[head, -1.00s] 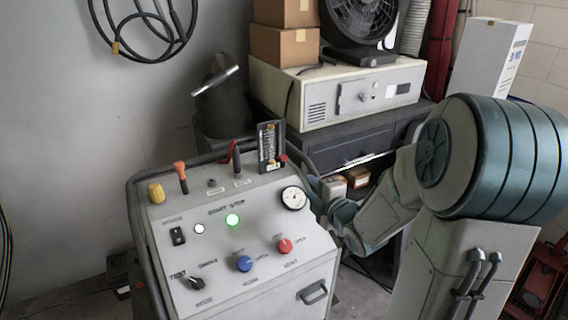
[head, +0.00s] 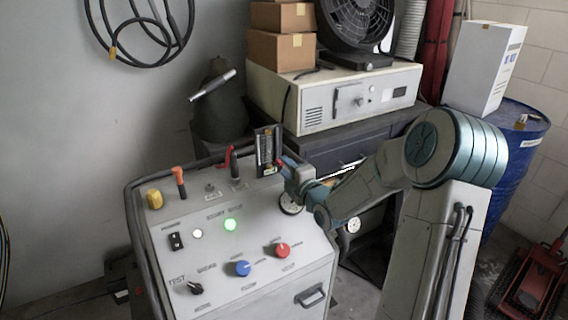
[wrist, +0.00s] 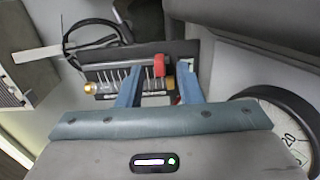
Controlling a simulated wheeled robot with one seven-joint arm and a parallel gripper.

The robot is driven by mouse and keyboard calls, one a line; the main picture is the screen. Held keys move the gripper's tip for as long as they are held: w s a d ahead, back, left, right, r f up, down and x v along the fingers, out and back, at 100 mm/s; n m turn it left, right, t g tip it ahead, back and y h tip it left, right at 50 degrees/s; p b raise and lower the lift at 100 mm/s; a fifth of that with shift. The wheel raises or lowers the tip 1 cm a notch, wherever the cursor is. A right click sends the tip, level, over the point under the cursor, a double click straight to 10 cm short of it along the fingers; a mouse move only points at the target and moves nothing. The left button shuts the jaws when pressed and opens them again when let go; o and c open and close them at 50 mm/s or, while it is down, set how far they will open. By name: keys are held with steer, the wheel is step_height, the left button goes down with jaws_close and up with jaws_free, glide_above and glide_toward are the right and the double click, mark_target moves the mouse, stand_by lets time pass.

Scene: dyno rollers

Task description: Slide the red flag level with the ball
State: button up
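The flow gauge (head: 267,150) is a dark upright plate with a clear scaled tube, standing at the back right of the console top. In the wrist view the gauge (wrist: 108,76) lies crosswise, with a brass fitting at each end. The red flag (wrist: 158,64) sits at the gauge's edge, near the right-hand fitting (wrist: 168,83). My gripper (wrist: 161,70) is open, its two blue fingers on either side of the flag with gaps visible. In the head view my gripper (head: 284,166) is at the gauge's right side. I cannot make out the ball in the tube.
The console (head: 250,250) carries a red-handled lever (head: 231,158), an orange lever (head: 179,180), a yellow knob (head: 154,198) and blue and red knobs. A round dial (wrist: 285,115) is close to my right finger. A grey cabinet (head: 340,100) stands behind.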

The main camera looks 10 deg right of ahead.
mark_target(280, 162)
steer(key=shift+x, duration=1.1)
